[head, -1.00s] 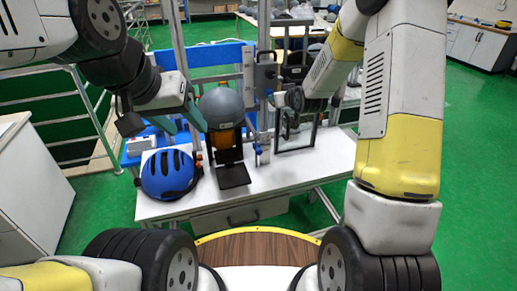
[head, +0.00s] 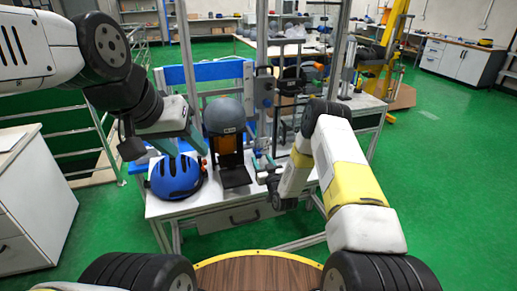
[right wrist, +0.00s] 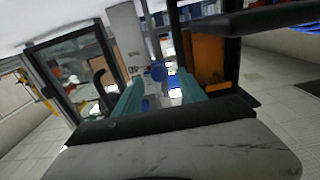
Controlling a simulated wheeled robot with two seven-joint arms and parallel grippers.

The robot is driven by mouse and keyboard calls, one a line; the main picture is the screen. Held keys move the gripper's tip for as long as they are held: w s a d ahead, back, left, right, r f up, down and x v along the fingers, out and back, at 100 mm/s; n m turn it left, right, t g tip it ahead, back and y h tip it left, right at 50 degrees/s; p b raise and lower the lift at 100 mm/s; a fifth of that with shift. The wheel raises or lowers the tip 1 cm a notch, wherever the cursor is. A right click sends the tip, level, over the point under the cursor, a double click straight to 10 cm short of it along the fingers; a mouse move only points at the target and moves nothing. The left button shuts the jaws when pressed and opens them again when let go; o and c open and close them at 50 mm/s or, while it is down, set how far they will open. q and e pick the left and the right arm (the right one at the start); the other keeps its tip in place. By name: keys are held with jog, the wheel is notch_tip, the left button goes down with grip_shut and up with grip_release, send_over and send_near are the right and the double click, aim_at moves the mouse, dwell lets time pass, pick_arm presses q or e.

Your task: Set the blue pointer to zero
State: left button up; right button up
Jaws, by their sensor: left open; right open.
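A small blue round part (right wrist: 158,73) shows between and beyond my right fingertips in the right wrist view, with another blue piece (right wrist: 145,103) below it. I cannot tell which is the pointer. In the head view small blue parts (head: 267,103) sit on the tower's upright post. My right gripper (head: 262,165) is low in front of the post's foot; its teal fingers are spread and empty in the right wrist view (right wrist: 158,88). My left gripper (head: 182,143) is open, left of the grey helmet (head: 224,116) and above the blue helmet (head: 175,177).
The grey helmet sits over an orange block (head: 228,143) on a black stand. The white table (head: 215,198) has a drawer below. A dark frame stands right of the post. A white cabinet (head: 30,200) is at the left. The green floor at the right is clear.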

aim_at(259, 156)
jog(key=shift+x, duration=2.3)
grip_shut()
